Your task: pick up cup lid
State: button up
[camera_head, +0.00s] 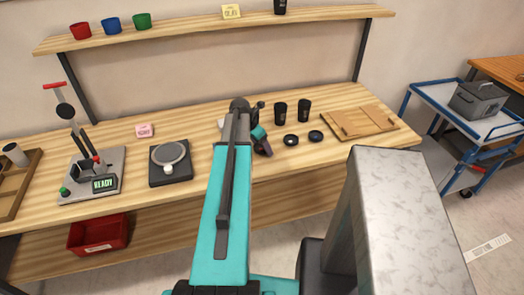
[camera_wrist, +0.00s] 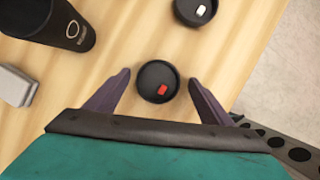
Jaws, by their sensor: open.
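The nearer lid in the wrist view (camera_wrist: 155,82) bears a small red mark and appears between my open fingertips. The other lid (camera_wrist: 195,9), with a white mark, is at the top edge.
Two black cups (camera_head: 281,112) (camera_head: 304,110) stand behind the lids; one cup (camera_wrist: 55,20) fills the wrist view's upper left. A wooden board (camera_head: 361,122) lies to the right. A black scale-like device (camera_head: 170,175) is left of my arm. The bench's front edge is close to the lids.

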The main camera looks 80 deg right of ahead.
aim_at(262, 148)
jog(key=c, duration=1.1)
jog(key=shift+r, duration=0.15)
jog(key=shift+r+b, duration=0.6)
jog(key=shift+r, duration=0.85)
jog(key=shift+s+a+r, duration=0.15)
jog(key=shift+a, duration=0.1)
jog(key=s+a+b, duration=0.1)
jog(key=s+a, duration=0.1)
jog(key=a, duration=0.1)
jog(key=s+a+b, duration=0.1)
jog(key=s+a, duration=0.1)
jog(key=a, duration=0.2)
jog(key=s+a+r+b, duration=0.1)
jog(key=s+a, duration=0.2)
jog(key=shift+a+r, duration=0.1)
jog(key=shift+a, duration=0.25)
jog(key=shift+s+b, duration=0.15)
jog(key=shift+b, duration=0.55)
jog(key=shift+b, duration=0.35)
jog(key=b, duration=0.4)
jog(key=shift+s+a, duration=0.25)
jog(key=shift+s, duration=0.05)
